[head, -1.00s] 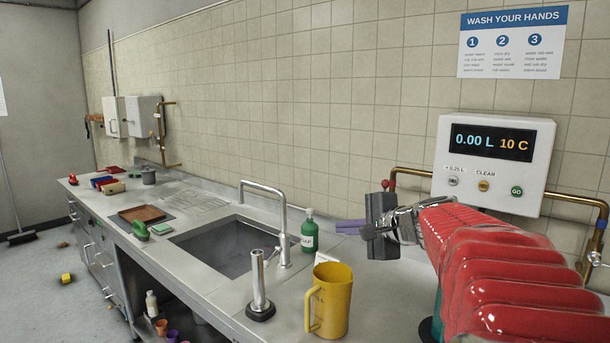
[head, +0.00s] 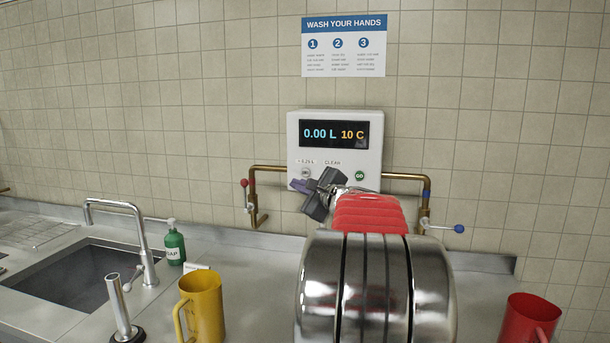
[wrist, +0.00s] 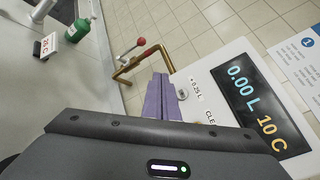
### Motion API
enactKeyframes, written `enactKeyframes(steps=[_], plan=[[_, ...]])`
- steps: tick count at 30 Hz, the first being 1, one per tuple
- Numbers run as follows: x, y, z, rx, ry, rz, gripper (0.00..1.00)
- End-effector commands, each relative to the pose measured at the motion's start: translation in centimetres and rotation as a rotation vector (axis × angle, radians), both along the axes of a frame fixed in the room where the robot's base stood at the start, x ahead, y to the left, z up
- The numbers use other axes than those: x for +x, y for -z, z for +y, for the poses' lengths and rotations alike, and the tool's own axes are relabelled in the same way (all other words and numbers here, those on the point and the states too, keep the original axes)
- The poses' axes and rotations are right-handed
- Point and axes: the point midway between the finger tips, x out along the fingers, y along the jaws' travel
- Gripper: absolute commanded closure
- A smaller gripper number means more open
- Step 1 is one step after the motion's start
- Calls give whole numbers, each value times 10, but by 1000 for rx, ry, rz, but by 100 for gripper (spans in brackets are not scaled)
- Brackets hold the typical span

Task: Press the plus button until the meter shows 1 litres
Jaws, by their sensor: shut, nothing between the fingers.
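The white meter box (head: 376,125) hangs on the tiled wall. Its display (head: 334,134) reads 0.00 L and 10 C, and the display (wrist: 255,110) reads the same in the wrist view. The plus button (head: 306,172), labelled + 0.25 L, is at the box's lower left; in the wrist view it is the round button (wrist: 182,95). My gripper (head: 298,185) is shut and empty, its purple fingers just below and left of that button in the head view. In the wrist view the fingertips (wrist: 160,77) lie beside the button; I cannot tell whether they touch the box. My gripper hides the CLEAR button.
A green GO button (head: 359,176) is on the box's right. Brass pipes with a red-knobbed valve (head: 244,183) and a blue-knobbed valve (head: 459,229) flank it. A yellow jug (head: 204,308), a soap bottle (head: 174,245), a sink (head: 75,285) and a red jug (head: 530,320) are below.

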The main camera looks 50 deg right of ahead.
Motion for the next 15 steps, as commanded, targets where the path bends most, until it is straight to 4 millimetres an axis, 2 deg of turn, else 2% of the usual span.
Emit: enactKeyframes(steps=[8, 15], plan=[[3, 0, -6, 0, -1, 1, 100], [12, 1, -27, -1, -1, 2, 100]])
